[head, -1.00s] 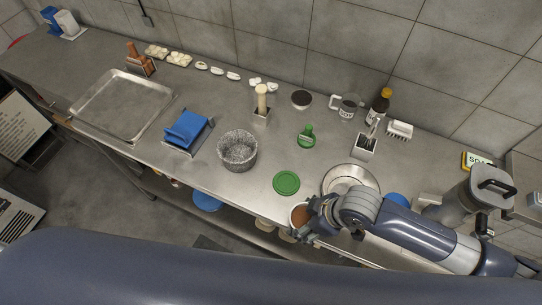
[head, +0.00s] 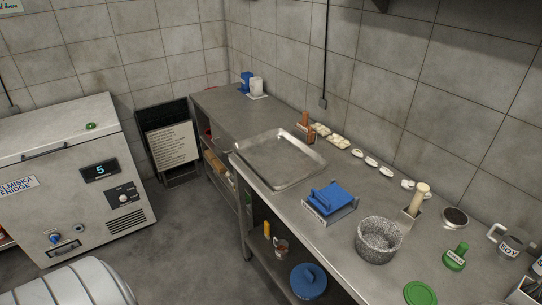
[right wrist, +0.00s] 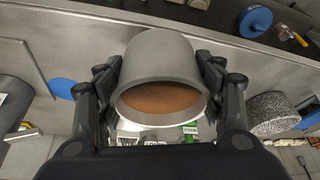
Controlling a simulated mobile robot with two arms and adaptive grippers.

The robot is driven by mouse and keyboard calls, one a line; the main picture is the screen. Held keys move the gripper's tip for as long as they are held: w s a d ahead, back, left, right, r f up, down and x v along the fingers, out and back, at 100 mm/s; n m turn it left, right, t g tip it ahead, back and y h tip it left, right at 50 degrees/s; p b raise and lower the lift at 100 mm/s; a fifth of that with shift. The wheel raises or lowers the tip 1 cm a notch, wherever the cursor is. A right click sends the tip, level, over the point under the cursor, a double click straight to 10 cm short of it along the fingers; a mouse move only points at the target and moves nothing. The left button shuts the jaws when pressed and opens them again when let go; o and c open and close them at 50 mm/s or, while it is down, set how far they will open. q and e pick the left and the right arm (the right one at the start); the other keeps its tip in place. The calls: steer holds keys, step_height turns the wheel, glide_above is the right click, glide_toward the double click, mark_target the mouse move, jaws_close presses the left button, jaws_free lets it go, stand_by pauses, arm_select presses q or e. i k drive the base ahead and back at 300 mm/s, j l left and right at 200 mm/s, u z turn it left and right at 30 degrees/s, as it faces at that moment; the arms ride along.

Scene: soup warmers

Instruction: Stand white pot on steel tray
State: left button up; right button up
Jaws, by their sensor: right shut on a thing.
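The white pot (right wrist: 160,55), light greyish in this shade and with brown contents, is held in the right wrist view. My right gripper (right wrist: 160,82) is shut on it, with one finger on each side of its wall. The pot and right gripper are out of the head view. The steel tray (head: 279,160) is a shallow, empty rectangular pan on the far part of the counter in the head view. My left gripper is not in view.
On the counter (head: 330,262) stand a blue-handled item (head: 331,198) in a metal holder, a speckled grey pot (head: 379,240) and a green-handled tool (head: 456,257). White dishes (head: 371,162) line the wall. A fridge (head: 75,180) stands at left, with open floor between.

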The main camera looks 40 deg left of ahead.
mark_target(279, 159)
steer(key=i+j, duration=0.1)
steer(key=j, duration=0.45)
steer(key=i+j, duration=0.1)
steer(key=j, duration=0.4)
steer(key=i+j, duration=0.1)
steer(key=j, duration=0.45)
steer(key=i+j, duration=0.1)
steer(key=j, duration=0.4)
steer(key=i+j, duration=0.35)
steer(key=j, duration=0.25)
steer(key=i+j, duration=0.2)
steer(key=j, duration=0.15)
steer(key=i, duration=0.3)
steer(key=l, duration=0.05)
